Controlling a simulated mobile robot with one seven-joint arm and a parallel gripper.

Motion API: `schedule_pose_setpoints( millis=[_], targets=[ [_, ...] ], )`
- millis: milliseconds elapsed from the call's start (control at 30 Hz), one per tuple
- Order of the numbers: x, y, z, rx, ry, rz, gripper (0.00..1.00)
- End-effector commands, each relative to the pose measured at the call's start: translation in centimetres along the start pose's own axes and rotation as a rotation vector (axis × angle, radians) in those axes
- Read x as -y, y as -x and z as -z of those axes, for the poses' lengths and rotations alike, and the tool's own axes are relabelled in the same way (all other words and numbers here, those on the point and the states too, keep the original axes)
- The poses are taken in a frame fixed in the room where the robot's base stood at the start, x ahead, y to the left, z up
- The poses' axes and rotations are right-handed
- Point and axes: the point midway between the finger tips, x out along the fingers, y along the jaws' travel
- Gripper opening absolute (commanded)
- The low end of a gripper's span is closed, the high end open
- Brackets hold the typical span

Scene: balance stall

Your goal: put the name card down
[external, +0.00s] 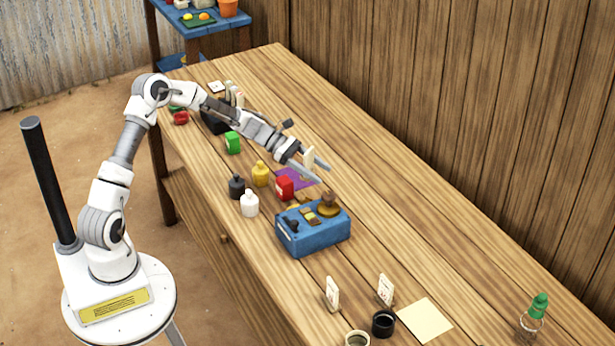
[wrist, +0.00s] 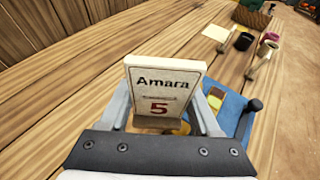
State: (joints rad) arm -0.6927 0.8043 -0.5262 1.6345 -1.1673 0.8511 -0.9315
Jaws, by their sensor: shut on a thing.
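The name card (wrist: 163,92) is a small white stand-up card reading "Amara" with a red 5. My gripper (wrist: 163,108) is shut on it, with one finger at each side. In the external view the card (external: 309,157) shows as a pale upright piece between the fingers of my gripper (external: 324,174). It is held over the table (external: 420,210), near a purple mat (external: 306,178); I cannot tell how high.
A blue balance box (external: 313,238) with a brown weight on top stands just in front. A red block (external: 284,188) and several small bottles (external: 250,204) stand to the left. Two other cards (external: 332,293) stand nearer the camera. The table's right side is mostly clear.

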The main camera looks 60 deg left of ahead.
Motion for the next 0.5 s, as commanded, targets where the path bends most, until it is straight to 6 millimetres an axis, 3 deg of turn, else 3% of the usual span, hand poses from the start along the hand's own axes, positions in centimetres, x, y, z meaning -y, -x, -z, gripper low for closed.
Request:
schedule_pose_setpoints(
  millis=[33, 200, 500],
  targets=[
    [-1.1, -0.5, 1.1, 0.001, 0.01, -0.038, 0.09],
    [-3.7, -1.2, 1.5, 0.001, 0.048, -0.126, 0.09],
    [-5.9, -1.5, 1.7, -0.001, 0.072, -0.186, 0.09]
  ],
)
